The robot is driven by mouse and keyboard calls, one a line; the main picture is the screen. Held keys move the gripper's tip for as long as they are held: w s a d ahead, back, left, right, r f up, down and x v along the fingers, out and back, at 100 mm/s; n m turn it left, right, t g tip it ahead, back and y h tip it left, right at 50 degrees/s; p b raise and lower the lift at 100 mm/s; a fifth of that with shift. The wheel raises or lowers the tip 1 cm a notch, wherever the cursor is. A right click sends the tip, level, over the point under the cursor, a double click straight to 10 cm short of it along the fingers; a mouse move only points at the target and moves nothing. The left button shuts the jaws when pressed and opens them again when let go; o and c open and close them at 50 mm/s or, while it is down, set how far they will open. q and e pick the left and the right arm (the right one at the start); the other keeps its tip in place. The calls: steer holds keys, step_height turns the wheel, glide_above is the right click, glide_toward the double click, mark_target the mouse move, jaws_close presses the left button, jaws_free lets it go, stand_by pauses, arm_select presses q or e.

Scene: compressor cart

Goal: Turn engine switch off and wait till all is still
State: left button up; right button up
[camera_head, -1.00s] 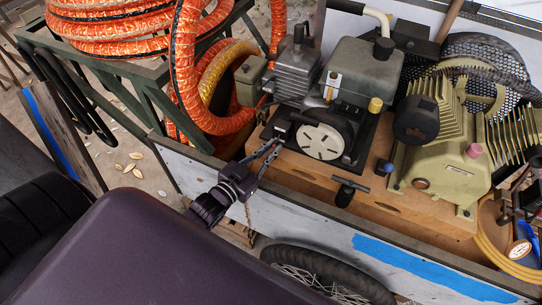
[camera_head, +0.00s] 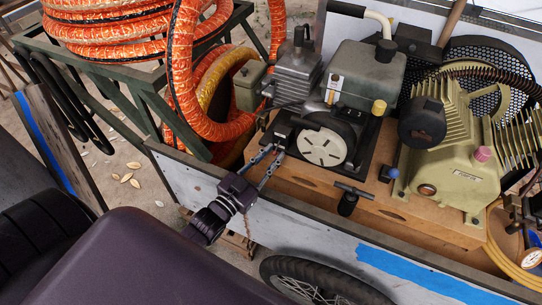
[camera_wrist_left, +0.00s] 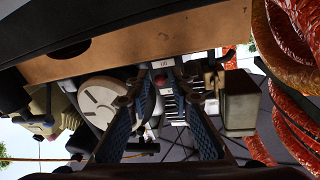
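The engine (camera_head: 325,145), with a white slotted disc on its front and a grey tank above, sits on the cart's wooden deck. My left gripper (camera_head: 277,152) is at the engine's left front corner, fingers apart and pointing at its dark base. In the left wrist view the picture is turned over, and the open fingers (camera_wrist_left: 164,76) frame a small white label with a red part (camera_wrist_left: 159,80) below it, probably the engine switch. Nothing is seen between the fingers. I cannot tell whether they touch it, nor the switch's position. The white disc (camera_wrist_left: 99,103) shows left of the fingers. My right gripper is not in view.
The beige compressor (camera_head: 450,150) stands right of the engine. A black T-handle (camera_head: 348,200) and a blue knob (camera_head: 393,173) stick out in front. Orange hose coils (camera_head: 195,90) hang close at the left. The cart's side wall (camera_head: 290,225) runs below my left gripper.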

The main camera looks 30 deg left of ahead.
arm_select(q)
steer(key=shift+o, duration=0.5)
steer(key=shift+s, duration=0.1)
steer(key=s+a, duration=0.1)
steer(key=s, duration=1)
steer(key=shift+s+a+f, duration=0.2)
steer(key=shift+s+a, duration=0.15)
steer(key=shift+f, duration=0.1)
